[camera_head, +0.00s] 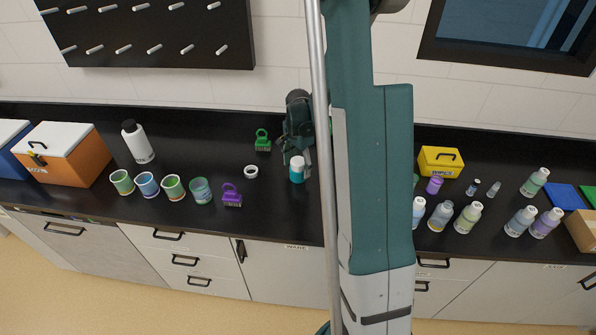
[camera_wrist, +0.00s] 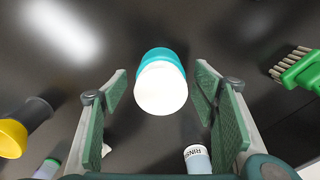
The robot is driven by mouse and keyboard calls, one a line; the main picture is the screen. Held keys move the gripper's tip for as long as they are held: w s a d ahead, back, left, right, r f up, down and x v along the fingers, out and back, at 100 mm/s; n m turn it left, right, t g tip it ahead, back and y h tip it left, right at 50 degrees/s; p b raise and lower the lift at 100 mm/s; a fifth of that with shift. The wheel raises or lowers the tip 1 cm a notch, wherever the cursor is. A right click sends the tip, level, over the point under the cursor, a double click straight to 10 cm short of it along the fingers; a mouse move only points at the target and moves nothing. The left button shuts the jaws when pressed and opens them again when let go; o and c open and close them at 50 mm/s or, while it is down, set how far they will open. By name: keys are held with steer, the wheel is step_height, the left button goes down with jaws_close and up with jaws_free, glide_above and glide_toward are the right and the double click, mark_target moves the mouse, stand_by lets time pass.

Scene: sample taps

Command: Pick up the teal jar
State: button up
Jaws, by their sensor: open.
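The teal jar (camera_head: 297,172) has a white lid and stands upright on the black counter, just left of my arm column. In the wrist view the teal jar (camera_wrist: 160,80) shows white lid foremost with its teal body behind, between and beyond the fingertips. My gripper (camera_head: 298,150) hangs close to the jar in the head view, partly hidden by my own arm. In the wrist view my gripper (camera_wrist: 160,100) is open, its green pads apart on both sides of the jar. No contact between pads and jar shows.
A green brush (camera_head: 262,140) and a white ring (camera_head: 251,171) lie left of the jar, with a purple brush (camera_head: 232,195) farther left. Several cups and a white bottle (camera_head: 137,142) stand beyond. Right of my arm are several bottles and a yellow box (camera_head: 440,160).

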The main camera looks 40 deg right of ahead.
mark_target(298, 172)
steer(key=shift+a+f, duration=0.1)
steer(key=shift+f, duration=1.75)
steer(key=c, duration=1)
